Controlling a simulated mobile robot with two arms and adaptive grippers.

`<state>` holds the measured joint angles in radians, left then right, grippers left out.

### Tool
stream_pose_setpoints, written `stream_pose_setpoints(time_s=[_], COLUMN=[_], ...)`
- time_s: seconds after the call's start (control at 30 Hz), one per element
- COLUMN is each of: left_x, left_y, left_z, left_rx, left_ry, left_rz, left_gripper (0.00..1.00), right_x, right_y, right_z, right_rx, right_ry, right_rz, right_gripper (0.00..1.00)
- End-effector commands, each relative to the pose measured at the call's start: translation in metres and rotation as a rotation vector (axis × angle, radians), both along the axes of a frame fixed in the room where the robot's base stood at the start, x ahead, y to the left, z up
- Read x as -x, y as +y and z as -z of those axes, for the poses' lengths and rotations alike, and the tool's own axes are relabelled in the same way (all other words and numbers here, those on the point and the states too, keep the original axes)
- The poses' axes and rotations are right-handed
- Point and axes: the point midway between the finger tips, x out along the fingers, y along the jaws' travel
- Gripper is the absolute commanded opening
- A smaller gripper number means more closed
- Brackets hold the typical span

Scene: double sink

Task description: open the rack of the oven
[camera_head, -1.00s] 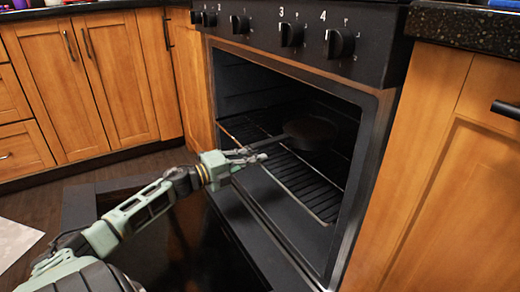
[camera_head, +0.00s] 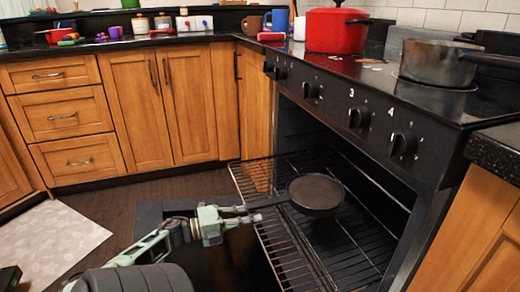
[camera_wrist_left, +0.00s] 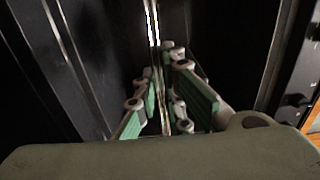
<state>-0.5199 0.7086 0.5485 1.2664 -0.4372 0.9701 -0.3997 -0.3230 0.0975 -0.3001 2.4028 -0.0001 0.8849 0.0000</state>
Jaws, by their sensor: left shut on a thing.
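The oven rack (camera_head: 290,262) is a dark wire grid slid part way out of the open oven (camera_head: 378,190). A dark round pan (camera_head: 316,194) lies on the rack, its handle (camera_head: 240,208) pointing left over the rack's front edge. My left gripper (camera_head: 252,220) is at the rack's front edge, just below the pan handle. In the left wrist view its fingers (camera_wrist_left: 165,105) are closed around a thin metal bar, which looks like the rack's front bar. The exact contact is small in the head view. My right gripper is not in view.
The oven door (camera_head: 215,260) is folded down below the rack. A red pot (camera_head: 335,30) and a grey saucepan (camera_head: 436,62) stand on the stove above. Wooden cabinets (camera_head: 140,110) line the back left.

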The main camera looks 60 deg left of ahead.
Motion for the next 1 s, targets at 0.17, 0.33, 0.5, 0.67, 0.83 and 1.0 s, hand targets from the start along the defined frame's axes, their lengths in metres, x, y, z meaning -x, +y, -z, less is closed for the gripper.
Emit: stream_pose_setpoints(time_s=[0.17,0.33,0.5,0.67,0.83,1.0], left_x=[0.0042,0.0041,0.0039,0.0035,0.0032,0.0054], left_y=[0.0005,0.0005,0.0005,0.0007,0.0008,0.0017], left_z=[0.0023,0.0025,0.0025,0.0016,0.0009,0.0008], left_rx=[0.000,-0.001,-0.002,-0.001,-0.001,-0.001], left_ry=[0.005,0.005,0.006,0.004,0.002,0.002], left_rz=[0.001,0.001,0.001,0.001,0.000,0.000], left_gripper=[0.00,0.00,0.15,0.28,0.28,0.28], right_x=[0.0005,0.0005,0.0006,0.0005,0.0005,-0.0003], right_y=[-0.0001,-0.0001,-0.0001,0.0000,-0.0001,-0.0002], right_z=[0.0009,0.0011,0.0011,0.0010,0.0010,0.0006], right_rx=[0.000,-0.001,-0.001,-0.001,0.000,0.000], right_ry=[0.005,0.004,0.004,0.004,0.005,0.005], right_rz=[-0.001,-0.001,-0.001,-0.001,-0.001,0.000], right_gripper=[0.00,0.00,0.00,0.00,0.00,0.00])
